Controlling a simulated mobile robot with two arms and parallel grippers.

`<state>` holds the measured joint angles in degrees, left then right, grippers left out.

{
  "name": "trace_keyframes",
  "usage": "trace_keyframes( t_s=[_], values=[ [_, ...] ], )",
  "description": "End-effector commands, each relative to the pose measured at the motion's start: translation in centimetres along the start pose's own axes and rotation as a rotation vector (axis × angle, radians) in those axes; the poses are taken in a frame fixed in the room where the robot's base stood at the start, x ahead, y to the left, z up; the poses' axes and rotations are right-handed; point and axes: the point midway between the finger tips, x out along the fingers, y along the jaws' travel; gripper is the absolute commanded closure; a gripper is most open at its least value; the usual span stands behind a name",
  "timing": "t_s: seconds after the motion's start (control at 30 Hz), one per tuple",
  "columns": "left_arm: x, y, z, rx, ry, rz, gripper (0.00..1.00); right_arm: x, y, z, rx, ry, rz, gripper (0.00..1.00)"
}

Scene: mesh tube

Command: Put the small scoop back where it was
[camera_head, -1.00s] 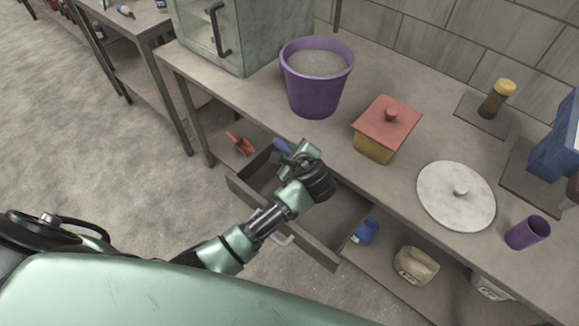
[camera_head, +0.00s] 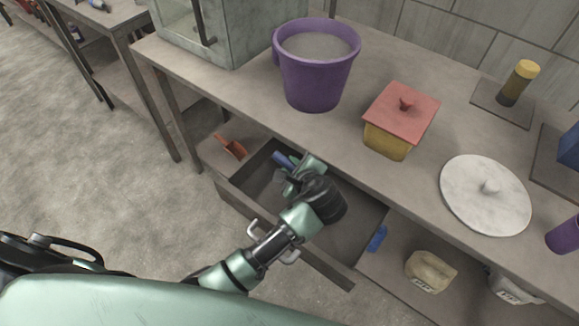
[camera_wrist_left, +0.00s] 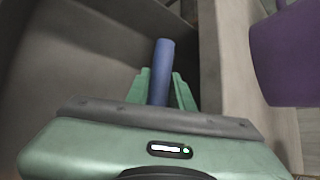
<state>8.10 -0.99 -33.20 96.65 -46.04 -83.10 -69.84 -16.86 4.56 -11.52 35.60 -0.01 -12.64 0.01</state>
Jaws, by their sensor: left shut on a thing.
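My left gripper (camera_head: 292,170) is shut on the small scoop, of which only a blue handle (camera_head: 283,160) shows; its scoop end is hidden. In the left wrist view the blue handle (camera_wrist_left: 164,58) stands out between the two green fingers (camera_wrist_left: 158,90). The gripper is at the open drawer (camera_head: 250,185) under the table, toward its back left part. I cannot tell whether the scoop touches the drawer floor. My right gripper is not in view.
A purple bucket (camera_head: 315,80) of grey powder and a yellow box with red lid (camera_head: 390,135) stand on the table (camera_head: 260,110) above. An orange scoop (camera_head: 230,146) lies left of the drawer. A blue item (camera_head: 377,238) and a beige container (camera_head: 430,270) sit on the lower shelf.

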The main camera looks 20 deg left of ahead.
Motion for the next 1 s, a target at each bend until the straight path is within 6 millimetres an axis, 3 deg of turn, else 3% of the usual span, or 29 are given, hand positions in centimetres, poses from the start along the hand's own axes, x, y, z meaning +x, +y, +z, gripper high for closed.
trace_keyframes(
  t_s=[0.1,0.27,0.3,0.37,0.73,0.87,1.0],
  values=[
    [0.0,0.2,0.0,0.004,0.001,0.005,1.0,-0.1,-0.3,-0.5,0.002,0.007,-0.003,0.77],
    [0.2,0.4,-0.2,0.005,0.0,0.006,1.0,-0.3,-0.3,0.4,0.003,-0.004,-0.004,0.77],
    [0.2,0.4,-0.2,0.005,0.0,0.005,0.69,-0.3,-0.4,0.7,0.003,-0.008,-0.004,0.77],
    [0.2,0.4,-0.2,0.004,0.0,0.005,0.56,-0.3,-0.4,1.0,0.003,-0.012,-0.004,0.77],
    [0.1,0.1,0.0,0.002,0.001,0.003,0.56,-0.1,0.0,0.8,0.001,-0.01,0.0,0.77],
    [-1.6,0.1,0.0,0.003,0.002,0.003,0.56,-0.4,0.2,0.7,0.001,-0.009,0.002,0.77],
    [-4.6,0.0,0.0,0.001,0.004,0.002,0.56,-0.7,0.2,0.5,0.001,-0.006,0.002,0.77]
  ],
)
